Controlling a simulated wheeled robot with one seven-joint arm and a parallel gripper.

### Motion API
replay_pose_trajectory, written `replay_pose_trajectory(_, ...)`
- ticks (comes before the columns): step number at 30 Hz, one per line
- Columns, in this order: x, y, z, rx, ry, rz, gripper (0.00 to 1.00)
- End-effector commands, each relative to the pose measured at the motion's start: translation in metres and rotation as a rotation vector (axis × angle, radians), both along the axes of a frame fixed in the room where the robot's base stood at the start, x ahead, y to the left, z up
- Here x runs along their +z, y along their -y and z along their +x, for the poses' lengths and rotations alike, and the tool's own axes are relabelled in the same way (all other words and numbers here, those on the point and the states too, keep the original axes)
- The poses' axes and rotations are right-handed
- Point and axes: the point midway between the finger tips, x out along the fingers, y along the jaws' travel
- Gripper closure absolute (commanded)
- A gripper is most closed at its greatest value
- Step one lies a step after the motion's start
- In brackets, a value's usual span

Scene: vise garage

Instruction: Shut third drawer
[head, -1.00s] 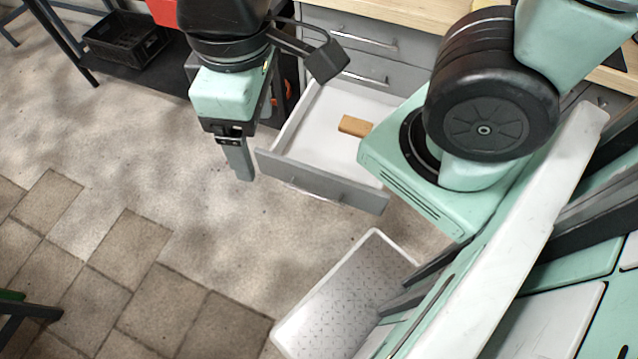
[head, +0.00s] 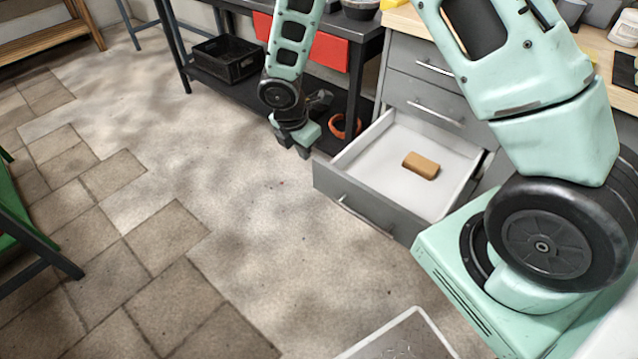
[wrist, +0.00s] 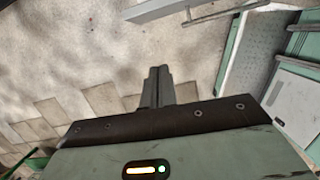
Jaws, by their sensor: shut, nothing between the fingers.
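The third drawer (head: 360,205) of the grey cabinet (head: 425,85) is pulled far out, with a bar handle on its front. A tan wooden block (head: 421,165) lies on its white floor. My gripper (head: 294,150) is shut and empty, outside the drawer, to the left of its front corner and apart from it in the picture. In the wrist view my shut fingers (wrist: 157,88) point over the bare floor. A grey panel edge with a bar handle, likely the drawer front (wrist: 160,10), shows at the top there.
The two drawers above are shut. A dark workbench (head: 345,40) stands left of the cabinet, with a black crate (head: 226,58) on its lower shelf. An orange ring (head: 343,126) lies near the drawer's back left. The floor in front is clear.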

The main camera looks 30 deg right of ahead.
Motion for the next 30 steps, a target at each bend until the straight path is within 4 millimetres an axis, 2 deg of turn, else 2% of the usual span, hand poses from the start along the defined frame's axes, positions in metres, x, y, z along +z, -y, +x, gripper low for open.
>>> replay_pose_trajectory(1,-0.012,0.005,0.004,0.026,-0.006,-0.008,1.00)
replay_pose_trajectory(8,-0.032,0.013,0.008,0.060,-0.014,-0.019,1.00)
replay_pose_trajectory(21,-0.116,0.032,0.014,0.058,-0.014,-0.019,1.00)
replay_pose_trajectory(24,-0.114,0.048,0.021,0.051,-0.010,-0.016,1.00)
replay_pose_trajectory(30,-0.114,0.066,0.027,0.054,-0.011,-0.017,1.00)
